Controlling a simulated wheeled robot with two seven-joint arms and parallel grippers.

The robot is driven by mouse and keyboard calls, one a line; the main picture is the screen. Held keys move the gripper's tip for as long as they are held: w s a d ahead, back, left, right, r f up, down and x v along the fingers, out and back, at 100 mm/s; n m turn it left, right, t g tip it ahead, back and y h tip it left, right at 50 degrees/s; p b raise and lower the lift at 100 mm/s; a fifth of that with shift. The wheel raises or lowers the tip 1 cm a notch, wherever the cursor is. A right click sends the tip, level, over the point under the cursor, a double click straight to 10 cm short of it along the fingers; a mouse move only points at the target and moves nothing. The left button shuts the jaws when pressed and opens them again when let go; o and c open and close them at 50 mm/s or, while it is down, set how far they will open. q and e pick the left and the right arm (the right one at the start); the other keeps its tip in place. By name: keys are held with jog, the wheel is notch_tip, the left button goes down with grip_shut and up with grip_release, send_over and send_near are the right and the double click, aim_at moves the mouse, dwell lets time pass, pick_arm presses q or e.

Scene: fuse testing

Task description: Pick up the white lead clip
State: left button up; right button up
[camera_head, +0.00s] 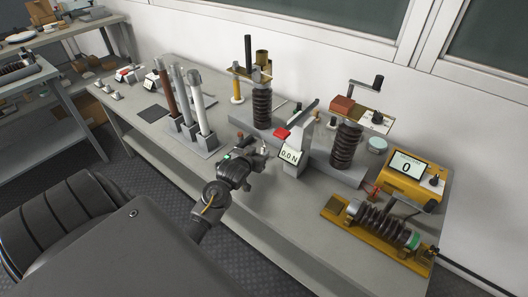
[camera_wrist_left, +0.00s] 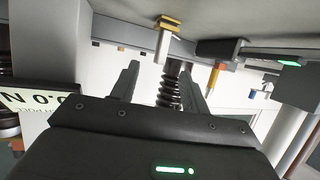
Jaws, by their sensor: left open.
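I cannot pick out the white lead clip with certainty. Small pale pieces (camera_head: 115,95) lie at the left end of the bench in the head view, too small to identify. My left gripper (camera_head: 258,154) is over the middle of the bench, left of the force gauge reading 0.0 N (camera_head: 291,155). In the left wrist view its two fingers (camera_wrist_left: 162,82) stand apart with nothing held between them. A dark ribbed insulator (camera_wrist_left: 168,94) shows beyond the gap. My right gripper is not in view.
Three upright rods (camera_head: 199,105) stand on a grey base to the left. Ribbed insulator posts (camera_head: 262,104) stand behind the gripper. A yellow meter (camera_head: 412,178) and a yellow-framed spring-like unit (camera_head: 376,228) are at the right. The bench's front strip (camera_head: 285,225) is mostly clear.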

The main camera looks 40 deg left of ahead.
aim_at(263, 148)
pick_arm(q)
jog(key=shift+x, duration=2.3)
jog(key=shift+w+f, duration=0.1)
jog(key=shift+w, duration=0.2)
jog(key=shift+w+a, duration=0.1)
grip_shut()
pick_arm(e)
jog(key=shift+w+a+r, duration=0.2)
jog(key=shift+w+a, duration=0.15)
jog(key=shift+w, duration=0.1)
